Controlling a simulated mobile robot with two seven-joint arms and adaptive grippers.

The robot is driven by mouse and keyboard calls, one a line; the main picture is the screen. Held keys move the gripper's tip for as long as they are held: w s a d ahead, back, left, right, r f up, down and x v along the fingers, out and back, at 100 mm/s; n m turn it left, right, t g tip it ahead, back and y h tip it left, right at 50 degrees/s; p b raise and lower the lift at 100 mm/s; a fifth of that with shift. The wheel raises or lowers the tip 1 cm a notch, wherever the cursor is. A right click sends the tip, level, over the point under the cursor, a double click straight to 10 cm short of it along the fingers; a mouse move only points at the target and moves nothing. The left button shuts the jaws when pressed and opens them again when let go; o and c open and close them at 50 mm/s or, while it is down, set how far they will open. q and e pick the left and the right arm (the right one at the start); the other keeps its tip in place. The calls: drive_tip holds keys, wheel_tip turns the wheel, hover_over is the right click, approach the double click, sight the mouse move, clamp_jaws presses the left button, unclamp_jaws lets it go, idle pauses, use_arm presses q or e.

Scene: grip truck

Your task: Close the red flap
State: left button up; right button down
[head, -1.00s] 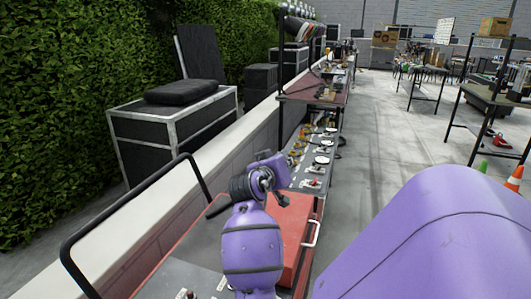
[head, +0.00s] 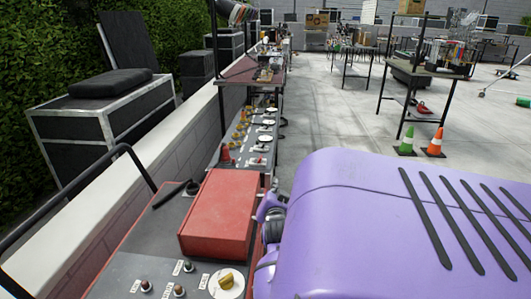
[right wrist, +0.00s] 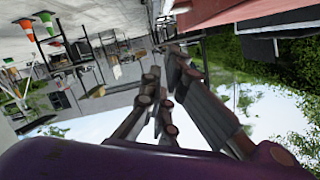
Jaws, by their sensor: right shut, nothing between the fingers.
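The red flap (head: 215,212) is a thick, box-like red cover on the dark control panel (head: 163,226) in the head view. Its broad face is up and its near side shows. I cannot tell whether its lower edge is fully seated. My right arm fills the right foreground, with a purple joint beside the flap's right side. In the right wrist view my right gripper (right wrist: 165,65) is shut and empty, seen against a tilted, upside-down scene. A red surface shows at top right there, apart from the fingers. My left gripper is not in view.
A further panel with knobs and a red shelf (head: 252,72) lie beyond. Traffic cones (head: 435,143) stand on open floor at right.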

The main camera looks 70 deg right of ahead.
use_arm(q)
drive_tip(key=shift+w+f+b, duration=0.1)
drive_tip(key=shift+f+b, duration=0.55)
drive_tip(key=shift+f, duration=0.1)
use_arm(e)
drive_tip(key=shift+m+t, duration=0.3)
drive_tip(key=shift+m, duration=0.5)
drive_tip(key=shift+s+f, duration=0.15)
drive_tip(key=shift+f, duration=1.05)
drive_tip(key=shift+s+f, duration=0.1)
drive_tip(key=shift+f, duration=1.1)
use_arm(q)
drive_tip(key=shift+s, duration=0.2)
